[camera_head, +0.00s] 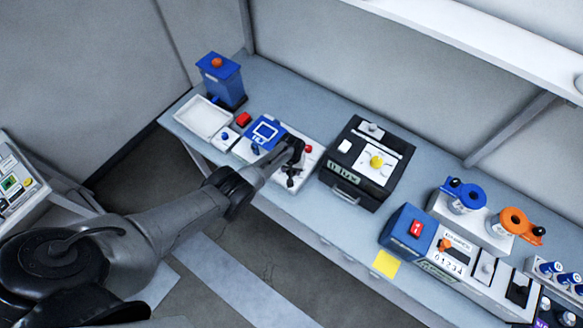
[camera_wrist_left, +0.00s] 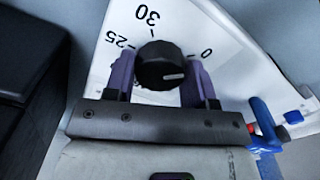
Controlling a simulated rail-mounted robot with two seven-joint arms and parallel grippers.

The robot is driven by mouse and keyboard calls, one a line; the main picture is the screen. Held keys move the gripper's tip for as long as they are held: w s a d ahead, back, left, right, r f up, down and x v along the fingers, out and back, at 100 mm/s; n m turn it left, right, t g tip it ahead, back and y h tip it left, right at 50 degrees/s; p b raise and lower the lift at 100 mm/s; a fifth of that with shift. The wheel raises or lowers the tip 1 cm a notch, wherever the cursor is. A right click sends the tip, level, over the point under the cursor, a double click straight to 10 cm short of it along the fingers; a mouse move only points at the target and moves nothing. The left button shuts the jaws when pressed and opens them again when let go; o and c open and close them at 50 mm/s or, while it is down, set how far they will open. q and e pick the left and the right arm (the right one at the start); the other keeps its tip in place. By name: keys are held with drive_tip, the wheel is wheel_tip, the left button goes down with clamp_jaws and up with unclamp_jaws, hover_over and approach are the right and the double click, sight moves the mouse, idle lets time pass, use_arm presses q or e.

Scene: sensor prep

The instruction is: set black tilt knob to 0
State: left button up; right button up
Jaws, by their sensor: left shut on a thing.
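The black tilt knob (camera_wrist_left: 160,65) stands on a white panel (camera_wrist_left: 112,48) in the left wrist view. The panel carries printed marks 30, 25 and 0. A short white line on the knob's face points right in the picture, toward the side of the 0 mark; whether it lines up exactly I cannot tell. My left gripper (camera_wrist_left: 158,82) has its purple fingers on both sides of the knob and is shut on it. My right gripper is not in view.
On the bench, a white tray (camera_head: 203,118) and blue box (camera_head: 222,82) stand left of the device. A black device (camera_head: 367,160) stands close on its right. Further right are a blue box with a red switch (camera_head: 407,232) and blue and orange holders. A blue lever (camera_wrist_left: 262,118) is near the gripper.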

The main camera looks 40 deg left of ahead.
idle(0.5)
use_arm(q)
drive_tip(key=o, duration=0.9)
drive_tip(key=shift+r, duration=0.1)
drive_tip(key=shift+r+p, duration=0.3)
drive_tip(key=shift+r, duration=0.05)
wheel_tip(320, 180, up, 6)
drive_tip(key=p, duration=0.3)
drive_tip(key=shift+f, duration=0.15)
drive_tip(key=shift+r+p, duration=0.65)
drive_tip(key=shift+r, duration=3)
